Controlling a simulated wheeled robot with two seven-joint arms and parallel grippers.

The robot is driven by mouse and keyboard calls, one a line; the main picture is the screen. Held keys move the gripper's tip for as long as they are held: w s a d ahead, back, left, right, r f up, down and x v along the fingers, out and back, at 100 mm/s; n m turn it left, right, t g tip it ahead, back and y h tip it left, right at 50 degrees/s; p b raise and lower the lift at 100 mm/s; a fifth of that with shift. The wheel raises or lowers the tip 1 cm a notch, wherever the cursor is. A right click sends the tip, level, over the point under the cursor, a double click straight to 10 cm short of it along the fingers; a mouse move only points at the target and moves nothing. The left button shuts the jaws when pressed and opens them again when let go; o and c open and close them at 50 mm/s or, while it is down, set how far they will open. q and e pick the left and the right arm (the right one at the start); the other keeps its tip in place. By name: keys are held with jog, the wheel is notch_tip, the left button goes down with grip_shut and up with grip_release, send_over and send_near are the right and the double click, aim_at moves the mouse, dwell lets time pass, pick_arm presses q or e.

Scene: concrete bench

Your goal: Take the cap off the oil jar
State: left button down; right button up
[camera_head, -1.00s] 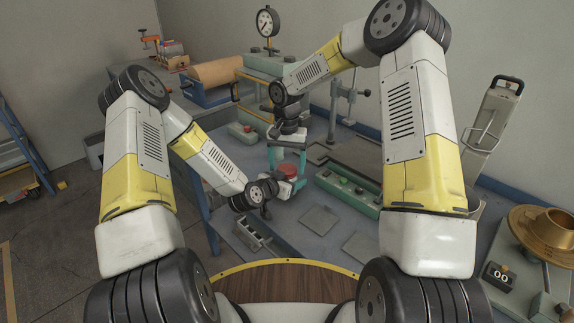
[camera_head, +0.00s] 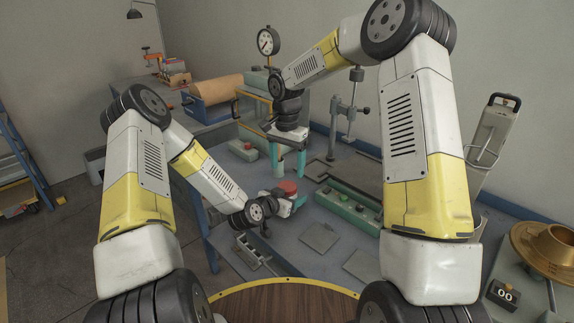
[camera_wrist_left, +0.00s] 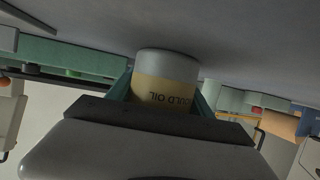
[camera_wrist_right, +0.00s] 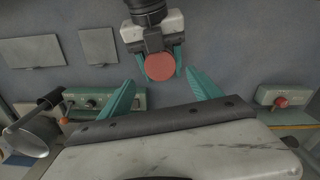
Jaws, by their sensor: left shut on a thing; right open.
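The oil jar (camera_wrist_left: 165,92) is pale with a yellow label and lettering, upside down in the left wrist view, between the teal fingers of my left gripper (camera_wrist_left: 165,98). The jar's red cap (camera_head: 287,186) shows above that gripper in the head view; in the right wrist view the cap (camera_wrist_right: 159,67) is seen from above, on the jar. My right gripper (camera_head: 287,163) is open and empty above the cap; its spread fingers (camera_wrist_right: 160,95) are apart from it. The jar's body is mostly hidden in the head view.
Flat grey plates (camera_head: 320,237) lie on the bench right of the jar. A green control box (camera_head: 347,205) stands behind them, and a metal stand (camera_head: 350,125) farther back. A small box with a red button (camera_head: 244,150) is at the back left.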

aim_at(287, 186)
jog(key=shift+r+m, duration=0.55)
jog(key=shift+m, duration=0.55)
jog(key=shift+f, duration=0.15)
notch_tip(287, 186, down, 7)
jog(key=shift+f, duration=0.2)
jog(key=shift+c, duration=0.4)
jog(key=c, duration=1.4)
jog(key=n, duration=0.6)
jog(key=o, duration=1.6)
jog(key=shift+c, duration=0.2)
